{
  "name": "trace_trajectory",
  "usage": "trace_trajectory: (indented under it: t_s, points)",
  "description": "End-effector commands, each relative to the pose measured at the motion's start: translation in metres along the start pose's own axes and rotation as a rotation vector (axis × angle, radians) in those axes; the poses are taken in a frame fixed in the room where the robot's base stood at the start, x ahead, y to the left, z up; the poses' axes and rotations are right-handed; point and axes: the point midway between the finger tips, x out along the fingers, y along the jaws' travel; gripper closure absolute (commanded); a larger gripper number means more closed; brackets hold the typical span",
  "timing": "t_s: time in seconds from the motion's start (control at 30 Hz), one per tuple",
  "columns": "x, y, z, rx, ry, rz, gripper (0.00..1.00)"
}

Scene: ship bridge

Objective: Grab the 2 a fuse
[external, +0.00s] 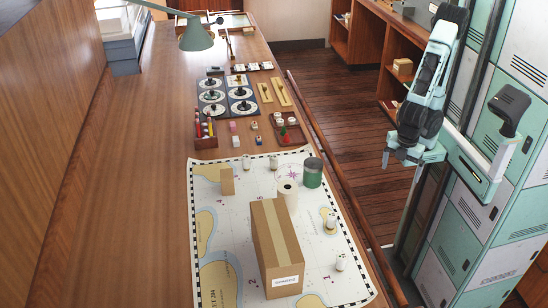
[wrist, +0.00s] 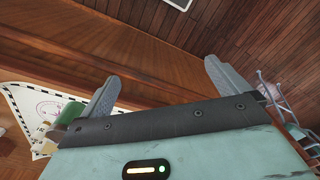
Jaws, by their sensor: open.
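I cannot tell which thing is the 2 A fuse, as no label is readable. Several small pale cylinders that may be fuses stand on the chart: one near its top edge (external: 246,162), one beside it (external: 273,162), one at the right (external: 331,222) and one at the lower right (external: 340,263). My gripper (external: 402,164) hangs in the air to the right of the table, beyond its edge rail and apart from all these things. In the wrist view my gripper (wrist: 160,85) has its two fingers spread, with nothing between them.
A tall cardboard box (external: 275,245) stands on the chart (external: 235,288). A green tin (external: 313,172), a white roll (external: 287,197) and a small tan box (external: 227,182) stand nearby. A green lamp (external: 197,36) overhangs the far table. The table's left side is clear.

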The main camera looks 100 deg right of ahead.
Motion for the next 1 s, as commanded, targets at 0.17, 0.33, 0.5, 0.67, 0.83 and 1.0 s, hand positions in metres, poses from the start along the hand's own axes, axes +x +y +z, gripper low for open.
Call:
trace_trajectory:
  t_s: [0.17,0.33,0.5,0.67,0.83,1.0]
  points:
    - [0.000,0.000,0.000,0.000,0.000,0.000,0.08]
    - [0.000,0.000,0.000,0.000,0.000,0.000,0.47]
    - [0.000,0.000,0.000,0.000,0.000,0.000,0.47]
    - [0.004,0.004,-0.011,0.036,0.025,0.001,0.47]
    - [0.025,0.027,-0.073,0.247,0.195,-0.022,0.47]
    - [0.045,0.058,-0.161,0.571,0.461,-0.181,0.47]
